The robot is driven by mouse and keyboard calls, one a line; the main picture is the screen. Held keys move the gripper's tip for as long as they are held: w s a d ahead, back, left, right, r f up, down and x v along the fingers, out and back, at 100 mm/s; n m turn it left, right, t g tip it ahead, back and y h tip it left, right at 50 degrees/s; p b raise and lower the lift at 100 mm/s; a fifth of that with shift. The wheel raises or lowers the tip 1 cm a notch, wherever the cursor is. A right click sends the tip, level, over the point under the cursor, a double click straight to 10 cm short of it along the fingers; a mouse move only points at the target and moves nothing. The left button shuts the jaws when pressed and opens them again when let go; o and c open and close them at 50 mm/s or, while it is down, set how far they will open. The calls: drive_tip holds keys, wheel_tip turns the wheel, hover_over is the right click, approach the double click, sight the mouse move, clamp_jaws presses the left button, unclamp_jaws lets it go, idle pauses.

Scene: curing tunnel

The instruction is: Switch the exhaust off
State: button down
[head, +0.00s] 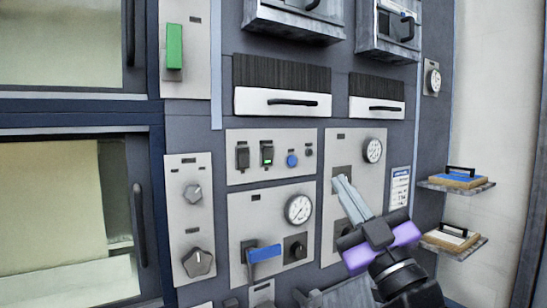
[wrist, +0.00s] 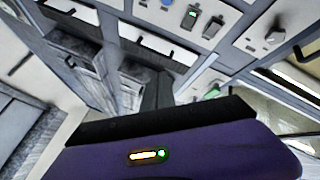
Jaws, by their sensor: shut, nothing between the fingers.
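A grey panel (head: 232,172) in the head view carries two dark rocker switches, a blue button (head: 292,161) and a small dark knob. The left rocker (head: 242,158) shows no light; the right rocker (head: 267,154) shows a lit green window. No label reads as exhaust at this size. The lit rocker also shows at the top of the wrist view (wrist: 190,18). My gripper (head: 341,183) is shut and empty, its fingertips in front of the gauge panel right of the switch panel. It partly hides a control there; contact cannot be told.
Below the switches are a gauge (head: 298,209), a blue lever handle (head: 264,253) and a black knob (head: 295,247). Two knobs (head: 197,262) sit further left, under a green rocker (head: 174,46). Drawers with handles (head: 292,102) are above. Small shelves (head: 457,184) jut out at right.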

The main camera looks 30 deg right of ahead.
sight(267, 151)
drive_tip(key=w+a+r+n+g+y, duration=0.15)
drive_tip(key=w+r+n+y, duration=0.25)
drive_tip(key=r+n, duration=0.5)
drive_tip(key=w+f+n+g, duration=0.3)
drive_tip(key=f+n+g, duration=0.15)
drive_tip(key=f, duration=0.25)
drive_tip(key=shift+n+t, duration=0.25)
drive_tip(key=shift+t, duration=0.05)
drive_tip(key=w+p, duration=0.2)
drive_tip(key=w, duration=0.2)
drive_tip(key=w+r+p, duration=0.1)
drive_tip(key=w, duration=0.3)
drive_tip(key=w+r+p, duration=0.1)
drive_tip(key=w+p, duration=0.1)
drive_tip(key=w, duration=0.2)
drive_tip(key=shift+w+r+p, duration=0.1)
drive_tip(key=shift+w+p, duration=0.25)
drive_tip(key=shift+w, duration=0.55)
drive_tip(key=shift+w+r, duration=0.1)
drive_tip(key=shift+w, duration=0.1)
drive_tip(key=shift+r+b, duration=0.45)
drive_tip(key=shift+b, duration=0.1)
drive_tip(key=shift+r, duration=0.15)
